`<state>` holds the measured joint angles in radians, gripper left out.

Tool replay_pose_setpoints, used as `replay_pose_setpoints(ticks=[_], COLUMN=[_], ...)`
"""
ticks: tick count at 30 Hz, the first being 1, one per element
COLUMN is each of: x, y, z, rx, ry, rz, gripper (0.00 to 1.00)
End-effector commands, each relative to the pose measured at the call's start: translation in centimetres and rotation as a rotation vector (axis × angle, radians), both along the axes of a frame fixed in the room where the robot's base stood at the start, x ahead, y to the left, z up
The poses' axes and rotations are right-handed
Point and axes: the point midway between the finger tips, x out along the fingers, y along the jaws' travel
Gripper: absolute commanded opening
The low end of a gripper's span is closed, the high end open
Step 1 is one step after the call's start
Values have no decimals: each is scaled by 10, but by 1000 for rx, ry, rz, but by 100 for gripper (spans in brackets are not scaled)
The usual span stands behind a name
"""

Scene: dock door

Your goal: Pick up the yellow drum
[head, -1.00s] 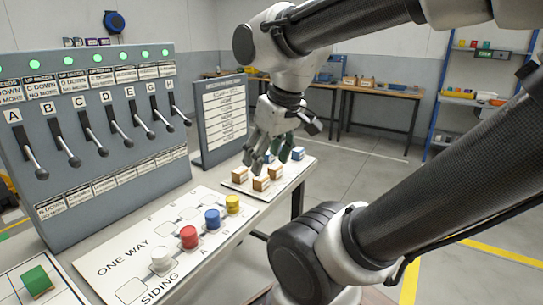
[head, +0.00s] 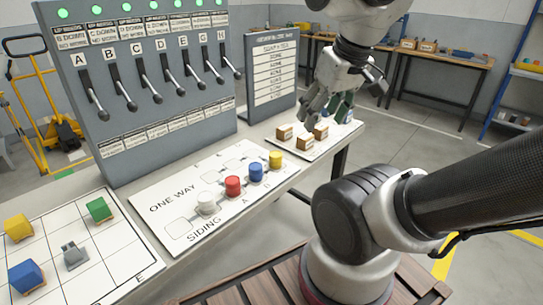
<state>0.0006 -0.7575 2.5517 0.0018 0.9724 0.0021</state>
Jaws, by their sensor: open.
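The yellow drum (head: 276,159) stands upright on the white siding board (head: 186,245), at the right end of a row. A blue drum (head: 256,172), a red drum (head: 233,186) and a white drum (head: 207,203) stand to its left. My gripper (head: 322,114) is open, with its fingers pointing down. It hangs above the small tray of boxes, to the right of and apart from the yellow drum. I see nothing held between its fingers.
Small brown boxes (head: 305,141) sit on a white board (head: 345,137) under my gripper. A lever panel (head: 140,80) and a sign panel (head: 271,78) stand behind the boards. A grid board (head: 120,262) with several coloured pieces lies at the left.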

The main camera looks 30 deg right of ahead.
Motion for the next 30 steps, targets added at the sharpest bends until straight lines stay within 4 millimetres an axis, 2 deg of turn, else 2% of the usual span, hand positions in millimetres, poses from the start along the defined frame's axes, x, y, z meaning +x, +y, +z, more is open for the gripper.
replay_pose_setpoints(ticks=[14,16,19,22,25,30], x=[0,0,1,6,20,62], y=[0,0,-1,-4,-8,-17], z=[0,0,-5,-21,-40,-77], rx=[0,0,0,1,4,26], ry=[0,0,26,105,217,377], rz=[0,0,-8,-18,-35,-135], gripper=[60,66,66,66,66,66])
